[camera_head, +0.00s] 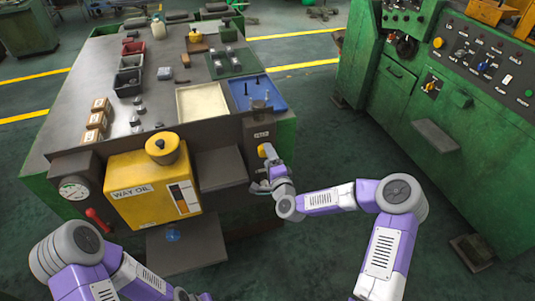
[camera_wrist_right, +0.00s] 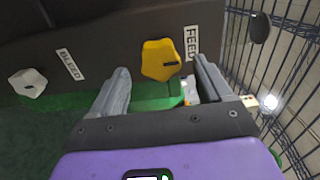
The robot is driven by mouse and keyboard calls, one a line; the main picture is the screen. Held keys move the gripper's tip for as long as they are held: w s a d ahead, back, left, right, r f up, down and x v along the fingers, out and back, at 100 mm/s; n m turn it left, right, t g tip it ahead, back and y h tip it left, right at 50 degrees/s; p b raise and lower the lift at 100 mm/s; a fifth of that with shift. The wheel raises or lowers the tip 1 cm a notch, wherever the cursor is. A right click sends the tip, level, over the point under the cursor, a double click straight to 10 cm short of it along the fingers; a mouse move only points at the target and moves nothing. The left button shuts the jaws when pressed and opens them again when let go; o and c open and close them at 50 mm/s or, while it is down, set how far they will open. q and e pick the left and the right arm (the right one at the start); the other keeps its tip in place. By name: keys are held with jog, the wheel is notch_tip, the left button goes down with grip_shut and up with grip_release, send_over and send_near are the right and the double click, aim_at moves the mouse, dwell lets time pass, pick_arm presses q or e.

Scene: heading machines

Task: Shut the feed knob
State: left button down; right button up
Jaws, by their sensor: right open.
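The feed knob is a yellow lobed knob (camera_wrist_right: 160,60) beside a white FEED label (camera_wrist_right: 191,43) on a dark panel in the right wrist view. It carries a short dark mark. In the head view the feed knob (camera_head: 264,150) shows small on the bench's front panel, partly hidden by my right gripper. My right gripper (camera_head: 268,158) is open right in front of it. In the right wrist view its two fingers (camera_wrist_right: 161,66) are apart, one on each side of the knob; I cannot tell whether they touch it. My left arm runs off the bottom edge, its gripper unseen.
A white knob (camera_wrist_right: 28,83) with a BLEED label (camera_wrist_right: 70,64) sits left on the panel. A yellow WAY OIL tank (camera_head: 150,190), a gauge (camera_head: 74,188) and a red lever (camera_head: 98,220) are left of the feed knob. A green machine (camera_head: 440,130) stands right across open floor.

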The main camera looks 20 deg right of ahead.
jog(key=s, duration=0.5)
jog(key=shift+s+d+p, duration=0.15)
jog(key=shift+p, duration=0.15)
